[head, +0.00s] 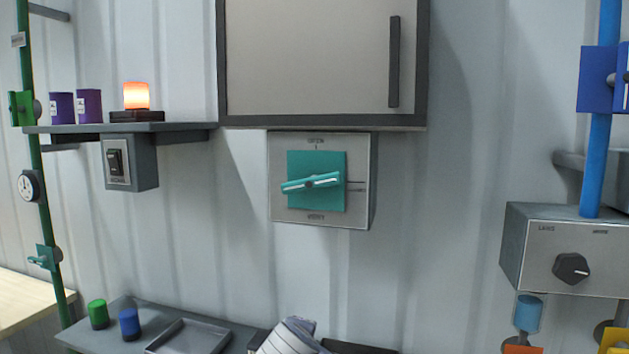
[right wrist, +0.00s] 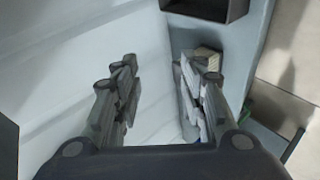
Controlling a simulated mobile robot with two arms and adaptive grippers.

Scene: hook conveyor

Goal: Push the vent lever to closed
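A grey box (head: 361,188) on the wall carries a square teal plate (head: 332,162) with a teal lever (head: 311,183) on it. The lever lies nearly level, its right end slightly higher. The print above the plate seems to read OPEN; the print below is too small to read surely. Short marks sit at the plate's right. My right gripper (right wrist: 165,75) shows in the right wrist view with its two fingers apart and nothing seen held between them. Neither gripper is seen at the lever in the head view. My left gripper is not in view.
A cabinet (head: 310,55) hangs just above the lever box. A box with a black knob (head: 571,268) stands right. Below are a tray (head: 190,338) and two small cylinders. Wall around the lever is clear.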

